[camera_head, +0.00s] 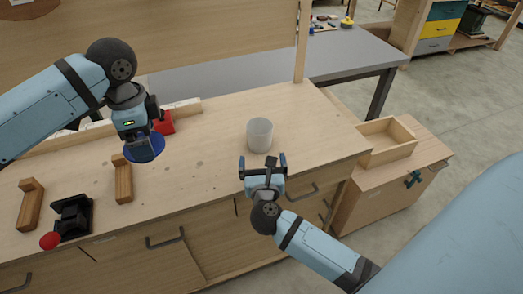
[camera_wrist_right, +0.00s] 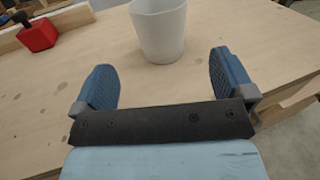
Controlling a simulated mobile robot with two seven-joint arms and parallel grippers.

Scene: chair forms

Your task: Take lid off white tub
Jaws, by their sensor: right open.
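The white tub (camera_head: 259,135) stands upright on the wooden workbench, with no lid seen on its top. It also shows in the right wrist view (camera_wrist_right: 160,32), its upper rim cut off by the frame's top. My left gripper (camera_head: 143,137) is over the bench to the left of the tub, with a round blue lid (camera_head: 147,149) at its fingers, held tilted; the fingers are partly hidden. My right gripper (camera_head: 262,164) is open and empty in front of the tub, its fingers pointing towards it and apart from it.
A red object (camera_head: 164,123) sits behind the left gripper. Wooden blocks (camera_head: 123,180) and a black device with a red knob (camera_head: 72,217) lie at the bench's left. A wooden tray (camera_head: 388,142) stands on a cabinet to the right. The bench around the tub is clear.

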